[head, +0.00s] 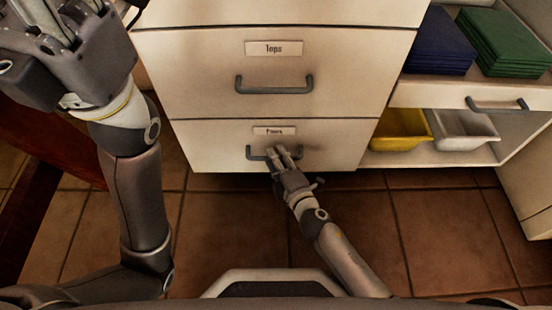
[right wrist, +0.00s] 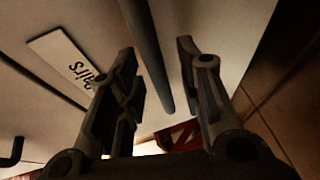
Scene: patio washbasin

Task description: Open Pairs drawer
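The Pairs drawer (head: 335,140) is the lowest drawer of the white cabinet and is closed. Its label (head: 274,131) shows small in the head view and reads in part in the right wrist view (right wrist: 72,63). My right gripper (head: 286,158) is at the drawer's grey bar handle (head: 256,153). In the right wrist view, the gripper's two fingers (right wrist: 160,95) stand apart on either side of the handle bar (right wrist: 148,55), with gaps beside it. My left gripper (head: 45,25) is raised at the upper left, away from the drawer; its fingertips are cut off.
The Tops drawer (head: 350,75) with its handle (head: 274,87) is just above, closed. To the right, a shelf holds blue (head: 440,42) and green (head: 505,42) stacks, with yellow (head: 399,130) and white (head: 463,129) bins below. The tiled floor (head: 235,225) before the cabinet is clear.

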